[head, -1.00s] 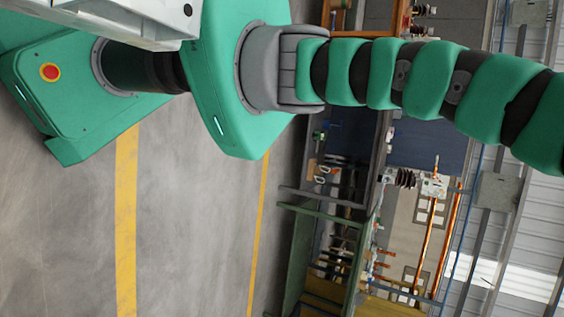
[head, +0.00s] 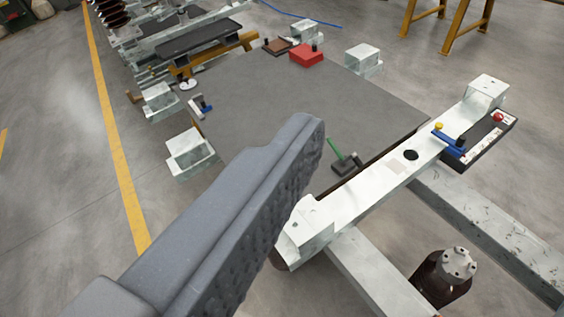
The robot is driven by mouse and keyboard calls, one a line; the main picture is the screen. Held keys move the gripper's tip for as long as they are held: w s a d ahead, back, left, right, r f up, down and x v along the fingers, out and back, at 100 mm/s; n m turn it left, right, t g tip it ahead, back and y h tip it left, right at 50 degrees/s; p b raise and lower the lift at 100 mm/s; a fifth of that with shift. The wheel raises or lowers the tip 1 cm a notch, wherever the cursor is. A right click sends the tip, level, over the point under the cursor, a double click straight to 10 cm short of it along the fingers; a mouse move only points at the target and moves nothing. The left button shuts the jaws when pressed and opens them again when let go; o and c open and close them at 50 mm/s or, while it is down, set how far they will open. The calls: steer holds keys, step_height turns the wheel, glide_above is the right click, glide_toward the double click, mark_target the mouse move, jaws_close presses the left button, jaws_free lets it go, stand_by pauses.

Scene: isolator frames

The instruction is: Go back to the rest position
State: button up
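My gripper (head: 298,150) reaches in from the lower left as a grey, padded, ribbed finger. Only this one finger shows clearly, so I cannot tell whether the gripper is open or shut. I see nothing held at its tip. In the picture the tip overlaps the near edge of a dark grey flat panel (head: 300,95), with the white steel beam of an isolator frame (head: 370,190) to its right. I cannot tell the height of the tip above them.
A red box (head: 306,55) and a green-handled tool (head: 341,156) lie on the panel. A dark insulator (head: 441,280) stands lower right. Yellow trestles (head: 466,28) stand at the back. Open floor lies left, with a yellow line (head: 112,140).

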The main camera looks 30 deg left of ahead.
steer(key=shift+s+r+n, duration=0.3)
steer(key=shift+s+r, duration=0.1)
steer(key=shift+r, duration=0.05)
